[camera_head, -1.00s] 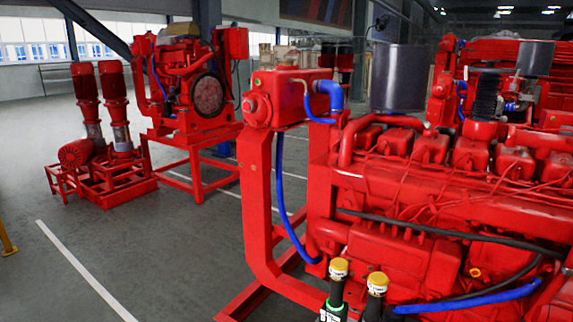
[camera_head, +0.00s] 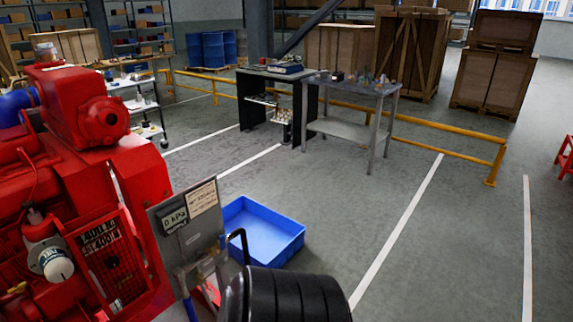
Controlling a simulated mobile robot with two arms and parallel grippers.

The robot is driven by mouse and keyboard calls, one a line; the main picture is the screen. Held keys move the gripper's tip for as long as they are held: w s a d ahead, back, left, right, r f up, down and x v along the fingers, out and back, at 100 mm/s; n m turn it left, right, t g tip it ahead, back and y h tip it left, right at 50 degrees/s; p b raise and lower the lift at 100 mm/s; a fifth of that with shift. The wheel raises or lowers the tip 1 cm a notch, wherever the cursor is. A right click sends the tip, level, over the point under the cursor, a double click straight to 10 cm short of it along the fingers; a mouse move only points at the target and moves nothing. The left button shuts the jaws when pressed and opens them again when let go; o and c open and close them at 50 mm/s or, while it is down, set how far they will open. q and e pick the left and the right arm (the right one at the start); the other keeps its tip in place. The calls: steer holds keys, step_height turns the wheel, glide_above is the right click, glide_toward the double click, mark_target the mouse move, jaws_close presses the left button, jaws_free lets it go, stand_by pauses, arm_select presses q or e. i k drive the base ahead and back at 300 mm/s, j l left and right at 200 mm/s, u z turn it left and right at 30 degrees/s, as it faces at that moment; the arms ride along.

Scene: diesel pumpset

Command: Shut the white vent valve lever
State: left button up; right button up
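I cannot make out a white vent valve lever for certain. A grey panel (camera_head: 183,240) stands beside the red engine (camera_head: 60,180), with a display reading 0 kPa and a printed label. Small pipe fittings (camera_head: 208,268) with a bent black tube sit at its lower right, partly hidden. A white round cap (camera_head: 57,265) is on the engine's near side at the lower left. Neither of my grippers is in view.
A blue tray (camera_head: 262,230) lies on the floor behind the panel. A black ribbed cylinder (camera_head: 290,297) fills the bottom centre. Workbenches (camera_head: 345,130), yellow rails (camera_head: 450,133) and wooden crates (camera_head: 410,55) stand farther back. The floor at right is mostly open.

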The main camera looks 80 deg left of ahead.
mark_target(210, 292)
steer(key=u, duration=3.35)
